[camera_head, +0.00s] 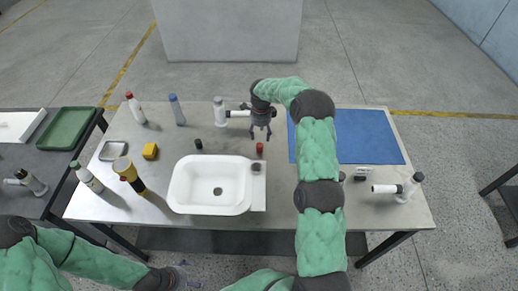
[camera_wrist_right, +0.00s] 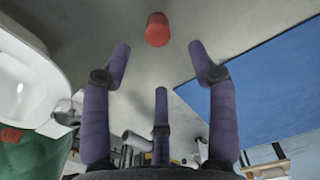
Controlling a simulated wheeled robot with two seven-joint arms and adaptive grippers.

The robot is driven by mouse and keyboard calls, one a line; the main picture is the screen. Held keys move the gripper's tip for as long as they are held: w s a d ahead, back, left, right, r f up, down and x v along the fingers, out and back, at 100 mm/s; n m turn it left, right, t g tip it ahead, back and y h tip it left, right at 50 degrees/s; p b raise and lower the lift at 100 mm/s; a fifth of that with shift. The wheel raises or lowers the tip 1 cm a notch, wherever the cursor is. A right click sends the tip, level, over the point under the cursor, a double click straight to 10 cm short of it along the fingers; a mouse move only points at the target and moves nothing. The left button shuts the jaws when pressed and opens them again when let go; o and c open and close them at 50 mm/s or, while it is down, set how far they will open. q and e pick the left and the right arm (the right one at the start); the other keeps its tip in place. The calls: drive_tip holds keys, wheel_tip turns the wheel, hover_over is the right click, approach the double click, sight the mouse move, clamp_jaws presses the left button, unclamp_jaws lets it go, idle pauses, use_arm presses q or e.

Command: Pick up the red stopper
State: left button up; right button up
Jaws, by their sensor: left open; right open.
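The red stopper (camera_head: 260,147) stands on the table just behind the right end of the white tub (camera_head: 180,195). It also shows in the right wrist view (camera_wrist_right: 158,30), at the top middle, beyond my fingertips. My right gripper (camera_head: 262,132) is open and empty, with its fingers pointing down close to the stopper and apart from it. In the right wrist view my gripper's purple fingers (camera_wrist_right: 160,75) are spread, with the stopper lying between and ahead of the two outer ones. My left gripper (camera_head: 180,276) is at the bottom left, in front of the table, away from the stopper.
A black stopper (camera_head: 198,144) stands left of the red one, and a dark piece (camera_head: 256,168) sits at the tub's right edge. A blue mat (camera_head: 370,138) lies right. Bottles, a yellow block (camera_head: 150,151) and a yellow-black torch-like object (camera_head: 128,174) stand left. A white bottle (camera_head: 220,112) is near my right wrist.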

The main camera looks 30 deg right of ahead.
sight(260, 145)
wheel_tip(260, 145, down, 9)
drive_tip(key=shift+a+f+b, duration=0.1)
drive_tip(key=shift+a+b, duration=0.05)
drive_tip(key=shift+b, duration=0.35)
drive_tip(key=c, duration=1.1)
